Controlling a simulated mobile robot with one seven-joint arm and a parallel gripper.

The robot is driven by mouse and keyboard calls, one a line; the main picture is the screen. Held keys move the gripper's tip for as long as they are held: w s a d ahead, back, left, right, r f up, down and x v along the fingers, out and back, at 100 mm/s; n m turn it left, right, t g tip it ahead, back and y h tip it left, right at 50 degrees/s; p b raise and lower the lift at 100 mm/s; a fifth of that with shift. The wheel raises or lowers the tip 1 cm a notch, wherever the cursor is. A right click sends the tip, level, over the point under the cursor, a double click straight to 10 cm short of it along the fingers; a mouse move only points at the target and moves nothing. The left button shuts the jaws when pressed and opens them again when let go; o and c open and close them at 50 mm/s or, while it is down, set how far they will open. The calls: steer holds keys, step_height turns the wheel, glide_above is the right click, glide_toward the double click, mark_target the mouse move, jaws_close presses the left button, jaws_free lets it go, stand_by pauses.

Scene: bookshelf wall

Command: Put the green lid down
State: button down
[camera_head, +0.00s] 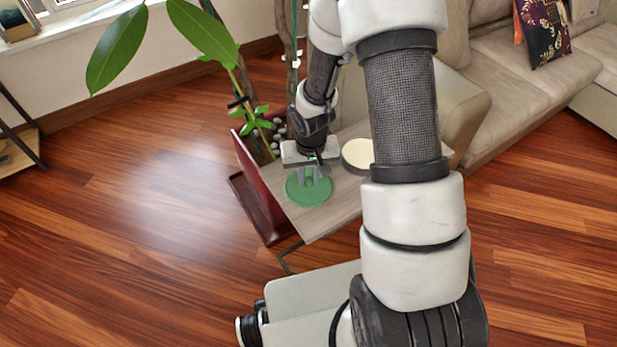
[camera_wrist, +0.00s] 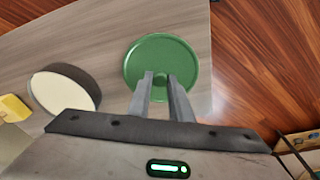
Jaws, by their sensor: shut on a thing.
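The round green lid (camera_head: 309,194) is at the front left part of a small wooden side table (camera_head: 334,216). It also shows in the wrist view (camera_wrist: 161,53), a flat disc with a raised rim, near the table's edge. My gripper (camera_head: 314,178) points down over the lid, its fingers close together at the lid's middle. In the wrist view the fingertips (camera_wrist: 160,76) overlap the lid's near half and are shut on it. The exact grip point is hidden, and I cannot tell whether the lid touches the tabletop.
A round dark container with a cream top (camera_head: 358,154) stands on the table right of the lid. A yellow object (camera_wrist: 14,108) shows in the wrist view. A potted plant in a red planter (camera_head: 259,180) stands left of the table. A beige sofa (camera_head: 510,80) is behind right.

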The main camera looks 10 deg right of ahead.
steer(key=shift+f, duration=0.15)
steer(key=c, duration=1.6)
jaws_free()
